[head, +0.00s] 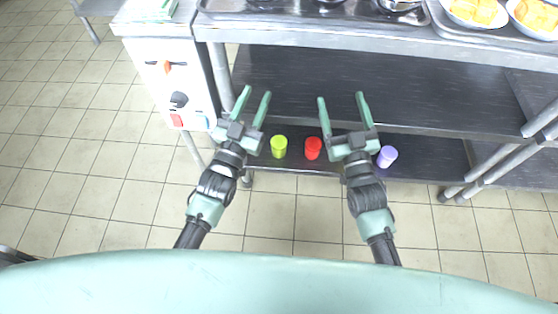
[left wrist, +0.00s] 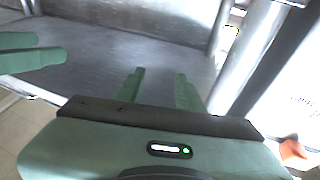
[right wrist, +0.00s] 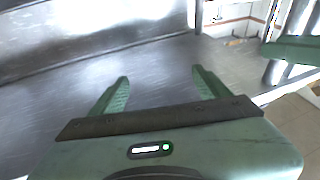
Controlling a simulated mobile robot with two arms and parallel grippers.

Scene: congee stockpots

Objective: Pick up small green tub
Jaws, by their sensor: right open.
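The small green tub (head: 279,146) is yellow-green and stands upright near the front edge of the lowest shelf in the head view. My left gripper (head: 255,93) is to its left, with its fingers apart and nothing between them; its fingers also show in the left wrist view (left wrist: 158,76). My right gripper (head: 341,98) is further right, past the red tub, open and empty; its fingers also show in the right wrist view (right wrist: 159,78). Neither gripper touches the green tub. The tub is not seen in either wrist view.
A red tub (head: 313,148) stands just right of the green one, and a purple tub (head: 387,156) stands beyond my right gripper. The dark middle shelf (head: 400,88) is bare. A white cabinet with knobs (head: 168,72) and table legs stand at the left.

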